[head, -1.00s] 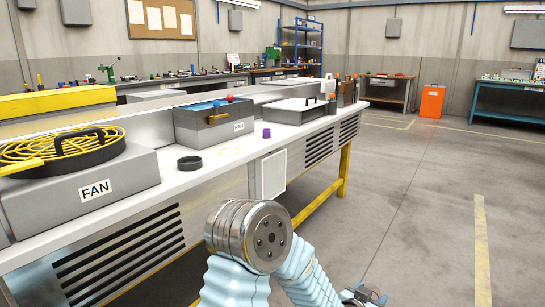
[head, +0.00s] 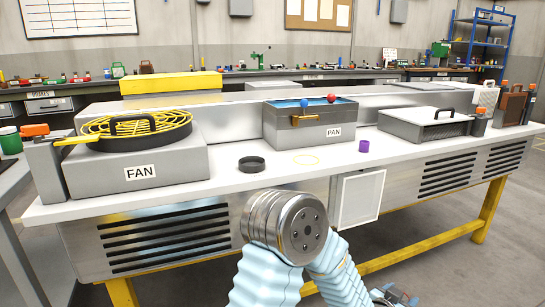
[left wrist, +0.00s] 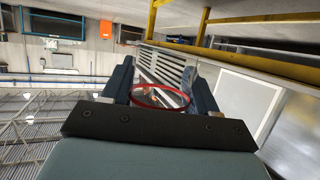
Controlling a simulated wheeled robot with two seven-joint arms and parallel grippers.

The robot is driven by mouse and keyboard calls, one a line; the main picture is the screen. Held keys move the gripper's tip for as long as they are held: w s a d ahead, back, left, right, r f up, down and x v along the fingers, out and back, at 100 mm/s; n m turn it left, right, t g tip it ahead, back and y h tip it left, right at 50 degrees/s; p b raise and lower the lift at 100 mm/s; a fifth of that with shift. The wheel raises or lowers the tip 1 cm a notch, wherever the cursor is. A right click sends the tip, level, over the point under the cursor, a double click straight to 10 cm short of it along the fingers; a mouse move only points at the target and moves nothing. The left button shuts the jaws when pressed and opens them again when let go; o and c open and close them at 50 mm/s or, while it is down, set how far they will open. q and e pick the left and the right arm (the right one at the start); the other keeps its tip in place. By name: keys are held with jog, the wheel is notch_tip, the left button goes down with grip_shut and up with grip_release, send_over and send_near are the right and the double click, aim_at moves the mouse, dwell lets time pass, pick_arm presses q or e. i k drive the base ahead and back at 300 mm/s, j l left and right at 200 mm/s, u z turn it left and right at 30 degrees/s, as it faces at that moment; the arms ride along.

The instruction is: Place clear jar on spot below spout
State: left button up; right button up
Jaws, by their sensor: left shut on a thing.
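My left gripper (head: 397,296) is at the bottom edge of the head view, low in front of the bench, partly cut off. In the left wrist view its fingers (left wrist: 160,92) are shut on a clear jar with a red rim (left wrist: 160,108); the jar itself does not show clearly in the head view. A thin yellow ring spot (head: 306,159) marks the white bench top. It lies in front of the grey PAN box (head: 285,133), below a brass-coloured spout-like piece (head: 306,119). My right gripper is not in view.
On the bench top (head: 225,184), a black ring (head: 252,163) lies left of the spot and a purple cylinder (head: 363,146) stands right of it. The FAN box (head: 185,175) stands at the left. A white panel (head: 360,198) hangs on the bench front.

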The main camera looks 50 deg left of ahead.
aim_at(305, 159)
jog(key=i+l+u, duration=0.15)
jog(key=u, duration=0.3)
jog(key=i+l+u, duration=0.2)
jog(key=u, duration=0.2)
jog(key=i+l+u, duration=0.1)
jog(key=l+u, duration=0.35)
jog(key=i+l+u, duration=0.1)
jog(key=l+u, duration=0.15)
jog(key=u, duration=0.15)
jog(key=l+u, duration=0.3)
jog(key=u, duration=0.15)
